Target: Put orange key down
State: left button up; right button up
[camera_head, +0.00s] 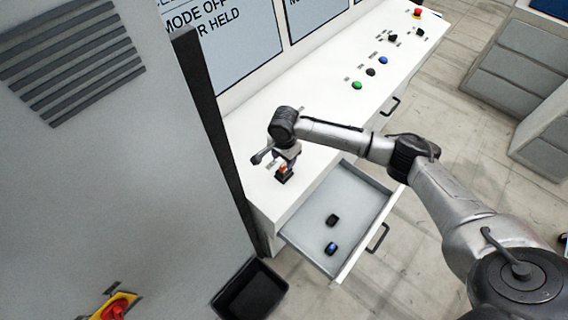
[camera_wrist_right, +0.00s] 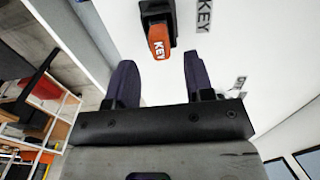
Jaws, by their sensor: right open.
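The orange key (camera_wrist_right: 159,42), marked KEY, sits in a black socket (camera_wrist_right: 157,15) on the white console top. In the head view the orange key (camera_head: 283,169) is small, near the console's left end. My right gripper (camera_wrist_right: 159,78) is open, with its two dark fingers apart. In the wrist view the key lies just beyond the fingertips, roughly in line with the gap, and nothing is held. In the head view my right gripper (camera_head: 284,160) is partly hidden by its own wrist. My left gripper is not in view.
An open drawer (camera_head: 362,190) below the console holds a black item (camera_head: 332,220) and a blue-and-black item (camera_head: 331,248). Several coloured buttons line the console (camera_head: 310,105) farther right. A grey cabinet (camera_head: 100,180) stands at left, and a black bin (camera_head: 250,290) sits beside it.

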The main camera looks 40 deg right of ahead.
aim_at(284, 164)
notch_tip(284, 164, up, 7)
jog(key=s+a+f+n+t+y, duration=0.2)
jog(key=s+a+f+n, duration=0.85)
jog(key=s+a, duration=0.3)
jog(key=s+d+n+t+h, duration=0.1)
jog(key=s+n, duration=0.7)
jog(key=s, duration=1)
jog(key=shift+s+d+t+h+b, duration=0.15)
jog(key=shift+d+t+h+b, duration=0.15)
jog(key=shift+d+h+b, duration=0.15)
jog(key=shift+r, duration=0.15)
notch_tip(284, 164, up, 5)
jog(key=p, duration=0.5)
jog(key=shift+f, duration=0.35)
jog(key=shift+c, duration=0.5)
